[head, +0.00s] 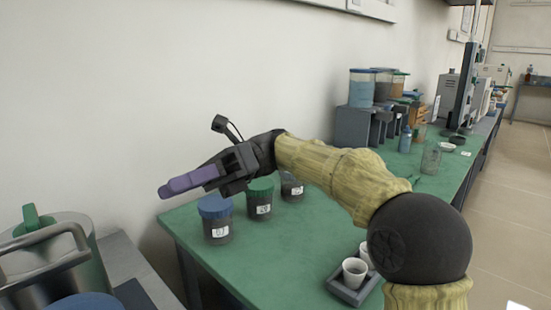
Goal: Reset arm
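My arm reaches in from the lower right, with a yellow sleeve and dark joints. It bends left above the green-topped bench (300,245). My gripper (185,184) has purple fingers that point left and a little down, in front of the bare wall. They show side-on and overlap, so the gap between them cannot be made out. No held object can be seen. A blue-lidded jar (215,220), a green-lidded jar (260,199) and a third jar (292,187) stand on the bench below the gripper and wrist. My wrist hides the third jar's top.
A tray (347,293) with white cups (354,271) sits at the bench's near edge, beside my arm. A metal vessel (60,265) stands at lower left. Large tubs (362,88) on a dark stand, bottles and equipment fill the far bench. Floor (505,200) is clear at right.

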